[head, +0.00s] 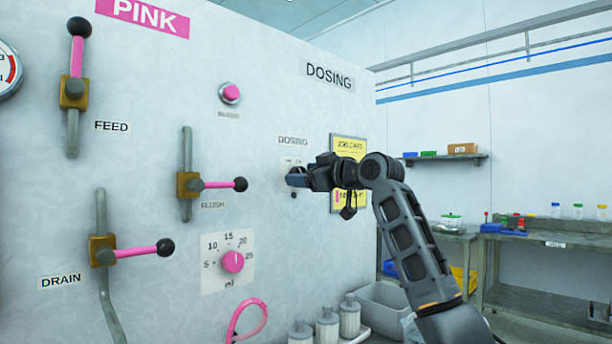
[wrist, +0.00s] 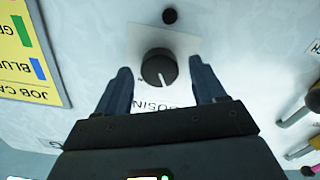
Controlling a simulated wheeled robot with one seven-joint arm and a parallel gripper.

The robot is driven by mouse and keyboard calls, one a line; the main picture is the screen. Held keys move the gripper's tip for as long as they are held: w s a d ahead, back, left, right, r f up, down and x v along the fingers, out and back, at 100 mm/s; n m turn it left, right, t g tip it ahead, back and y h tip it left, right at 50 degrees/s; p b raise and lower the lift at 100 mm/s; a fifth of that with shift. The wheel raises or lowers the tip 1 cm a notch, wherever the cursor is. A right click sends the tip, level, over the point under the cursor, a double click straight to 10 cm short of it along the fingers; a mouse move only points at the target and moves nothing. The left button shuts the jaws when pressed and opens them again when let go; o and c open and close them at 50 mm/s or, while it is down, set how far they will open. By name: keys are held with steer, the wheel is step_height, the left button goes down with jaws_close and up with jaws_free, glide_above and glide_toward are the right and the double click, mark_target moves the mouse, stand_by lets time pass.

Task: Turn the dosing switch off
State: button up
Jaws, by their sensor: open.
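The dosing switch is a round black knob (wrist: 159,70) with a white pointer line, on a pale plate (wrist: 190,42) on the panel. The wrist view shows the panel upside down, and the pointer is aimed at the DOSING label (wrist: 152,107), partly hidden by my gripper. My gripper (wrist: 160,67) is open, with one blue-grey finger on each side of the knob. A gap shows between each finger and the knob, so I see no contact. In the head view my gripper (head: 297,179) is at the panel and hides most of the knob.
A small dark round part (wrist: 170,16) is beside the knob. A yellow job card (head: 348,150) hangs close to the right of the switch. A flush lever (head: 218,184), a pink dial (head: 232,261) and a pink button (head: 231,93) are to the left.

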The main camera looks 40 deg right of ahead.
steer(key=s, duration=0.7)
steer(key=shift+s+d+b, duration=0.15)
steer(key=shift+s+b, duration=0.2)
steer(key=shift+b, duration=0.1)
steer(key=shift+s, duration=0.1)
